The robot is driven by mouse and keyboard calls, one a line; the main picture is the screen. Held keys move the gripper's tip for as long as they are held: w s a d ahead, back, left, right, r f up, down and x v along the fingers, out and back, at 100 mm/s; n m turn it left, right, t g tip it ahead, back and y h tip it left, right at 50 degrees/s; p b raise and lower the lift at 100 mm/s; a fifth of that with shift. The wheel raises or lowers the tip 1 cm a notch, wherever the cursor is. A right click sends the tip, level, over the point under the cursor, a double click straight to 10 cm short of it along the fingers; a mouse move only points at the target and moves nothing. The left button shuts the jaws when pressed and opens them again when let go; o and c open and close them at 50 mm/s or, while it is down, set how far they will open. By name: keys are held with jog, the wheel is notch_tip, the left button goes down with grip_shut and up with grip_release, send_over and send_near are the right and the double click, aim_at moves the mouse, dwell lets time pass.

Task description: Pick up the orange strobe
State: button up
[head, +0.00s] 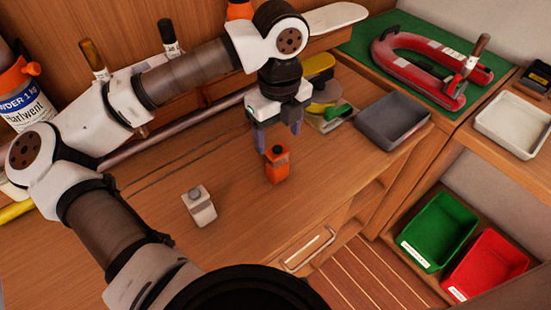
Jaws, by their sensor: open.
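The orange strobe (277,167) is a small orange block with a dark top part, standing upright on the wooden worktop. My gripper (277,138) hangs from above with its blue-grey fingers pointing down, just above and behind the strobe in the head view.
A small white block with a grey knob (199,206) stands to the left. Green (440,230) and red (486,268) bins sit lower right. The worktop between the two blocks is clear.

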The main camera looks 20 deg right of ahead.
aim_at(278, 147)
notch_tip(278, 147, down, 4)
jog(key=shift+f+p, duration=0.25)
jog(key=shift+p, duration=0.1)
jog(key=shift+a+f+p, duration=0.15)
jog(key=shift+f+p, duration=0.95)
jog(key=shift+f, duration=1.6)
jog(key=c, duration=1.1)
jog(key=shift+r, duration=0.15)
